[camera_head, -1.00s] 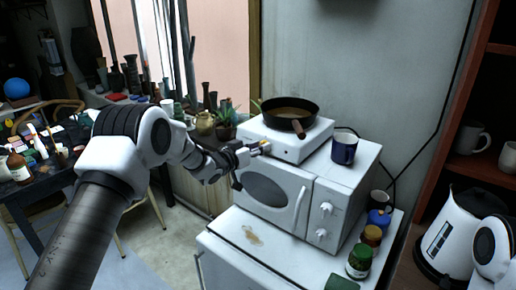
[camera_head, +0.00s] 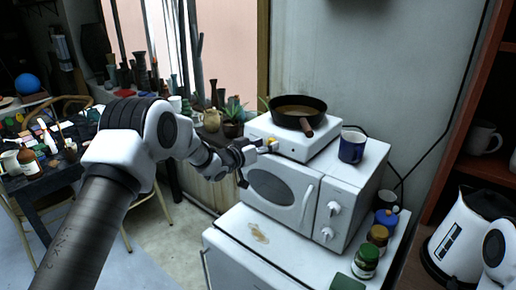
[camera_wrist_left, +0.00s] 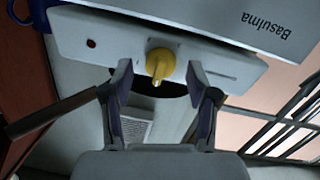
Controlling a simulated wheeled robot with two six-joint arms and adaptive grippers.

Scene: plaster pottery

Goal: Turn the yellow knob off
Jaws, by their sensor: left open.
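The yellow knob (camera_head: 272,141) is on the front face of the white hot plate (camera_head: 292,147), which sits on the microwave. In the left wrist view the knob (camera_wrist_left: 160,65) points toward my gripper, and the hot plate's front (camera_wrist_left: 215,62) has a small red light. My left gripper (camera_head: 258,147) is at the hot plate's front, close to the knob. In the left wrist view its open fingers (camera_wrist_left: 160,82) stand on either side of the knob, with gaps between them and it. My right gripper is out of view.
A dark pan (camera_head: 298,110) stands on the hot plate, its handle toward the front. A blue mug (camera_head: 352,148) stands on the microwave (camera_head: 290,195). Several jars (camera_head: 365,260) stand right of the microwave, and a white kettle (camera_head: 465,235) is at the far right.

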